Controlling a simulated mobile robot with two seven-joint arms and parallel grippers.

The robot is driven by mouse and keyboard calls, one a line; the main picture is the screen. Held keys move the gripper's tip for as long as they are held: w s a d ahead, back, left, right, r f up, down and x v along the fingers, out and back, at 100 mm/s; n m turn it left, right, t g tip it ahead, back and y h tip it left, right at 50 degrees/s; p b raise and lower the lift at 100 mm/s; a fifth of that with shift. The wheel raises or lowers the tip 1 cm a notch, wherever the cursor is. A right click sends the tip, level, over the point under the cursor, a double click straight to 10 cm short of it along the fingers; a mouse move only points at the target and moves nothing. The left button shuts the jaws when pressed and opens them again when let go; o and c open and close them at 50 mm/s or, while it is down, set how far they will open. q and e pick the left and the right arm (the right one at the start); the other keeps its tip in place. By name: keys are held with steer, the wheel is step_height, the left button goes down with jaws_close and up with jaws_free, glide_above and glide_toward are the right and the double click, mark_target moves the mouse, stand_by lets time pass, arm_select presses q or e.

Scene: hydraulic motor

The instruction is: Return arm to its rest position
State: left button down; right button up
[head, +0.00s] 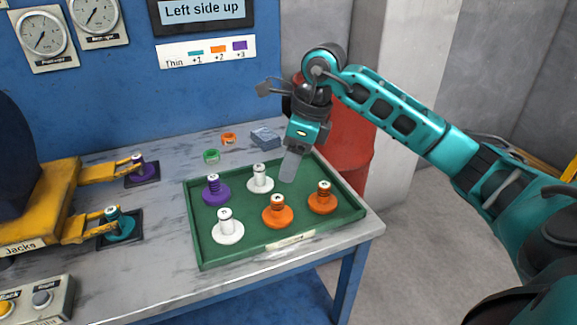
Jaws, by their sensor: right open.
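My right arm (400,118) reaches in from the right. Its gripper (290,166) points down over the back of the green tray (325,236), open, with no piece seen between its fingers. In the tray stand a purple piece (214,190), two white pieces (260,180) (228,228) and two orange pieces (277,212) (322,199). The gripper is just right of the back white piece; I cannot tell its exact height over the tray. My left gripper is not in view.
Yellow jacks (70,238) at the left reach toward a purple piece (141,168) and a teal piece (119,225) on dark pads. A red barrel (349,130) stands behind.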

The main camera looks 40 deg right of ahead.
stand_by(0.4)
steer(key=s+a+r+m+t+y+p, duration=0.25)
steer(key=a+m+y, duration=0.25)
steer(key=a+y, duration=0.45)
steer(key=s+a+r+m+t+y+p, duration=0.15)
steer(key=a+m+y+p, duration=0.45)
steer(key=a, duration=0.7)
steer(key=d+f+m+t+h+p, duration=0.1)
steer(key=d+f+m+t+h, duration=0.35)
steer(key=m, duration=0.75)
steer(key=d+f+m+t+h, duration=0.2)
steer(key=f+m+t+h, duration=0.35)
steer(key=m, duration=0.55)
arm_select(q)
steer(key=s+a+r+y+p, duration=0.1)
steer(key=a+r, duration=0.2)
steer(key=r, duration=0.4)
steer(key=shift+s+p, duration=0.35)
steer(key=shift+p, duration=0.05)
arm_select(e)
steer(key=s+d+f+m+g+h, duration=0.1)
steer(key=s+f+m+g+h, duration=0.4)
steer(key=s+f+m, duration=0.3)
steer(key=s+f, duration=0.2)
steer(key=s, duration=0.1)
steer(key=shift+s+d, duration=0.2)
steer(key=shift+d, duration=0.05)
